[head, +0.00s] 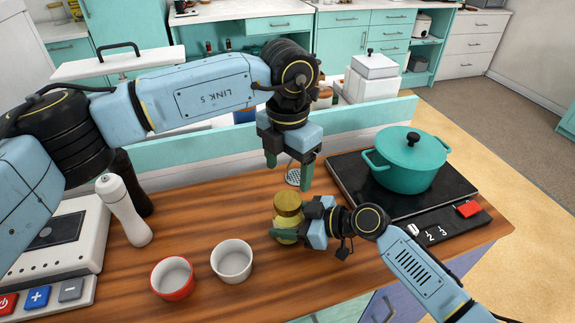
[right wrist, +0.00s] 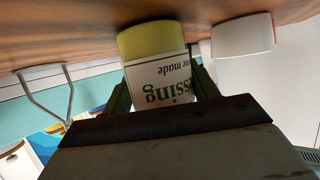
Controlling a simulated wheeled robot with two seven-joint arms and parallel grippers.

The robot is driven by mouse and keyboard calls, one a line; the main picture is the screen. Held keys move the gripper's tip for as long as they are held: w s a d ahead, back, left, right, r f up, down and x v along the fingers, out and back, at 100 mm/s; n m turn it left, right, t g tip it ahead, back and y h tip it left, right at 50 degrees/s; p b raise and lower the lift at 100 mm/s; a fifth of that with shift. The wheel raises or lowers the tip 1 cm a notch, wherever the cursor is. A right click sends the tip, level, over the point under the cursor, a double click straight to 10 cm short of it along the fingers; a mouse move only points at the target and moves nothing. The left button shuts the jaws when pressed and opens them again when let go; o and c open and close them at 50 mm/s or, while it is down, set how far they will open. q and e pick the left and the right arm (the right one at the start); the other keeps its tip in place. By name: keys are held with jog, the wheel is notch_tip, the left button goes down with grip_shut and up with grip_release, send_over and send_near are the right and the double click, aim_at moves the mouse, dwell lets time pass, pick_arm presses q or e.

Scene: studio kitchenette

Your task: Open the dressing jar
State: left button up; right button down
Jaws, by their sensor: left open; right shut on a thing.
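The dressing jar stands on the wooden counter in the head view, with a gold lid (head: 288,202) on top and a yellowish body (head: 288,222) below. My right gripper (head: 296,221) is shut around the jar's body from the right. In the right wrist view the jar (right wrist: 158,75) appears upside down between the fingers, its white label showing part of the word "dressing"; its lid is hidden there. My left gripper (head: 289,175) is open, pointing down just above the lid. I cannot tell whether its fingertips touch the lid.
A white bowl (head: 232,262) and a red bowl (head: 172,278) stand at the front left. A white mill (head: 124,210) and a dark one stand farther left, near a scale (head: 62,240). A teal pot (head: 408,163) sits on the black hob (head: 345,178) at right.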

aim_at(288, 200)
pick_arm(q)
jog(key=m, duration=0.5)
jog(key=shift+m, duration=0.4)
jog(key=m, duration=0.5)
jog(key=shift+m, duration=0.3)
jog(key=m, duration=0.5)
jog(key=shift+m, duration=0.3)
jog(key=m, duration=0.6)
jog(key=shift+f, duration=4.05)
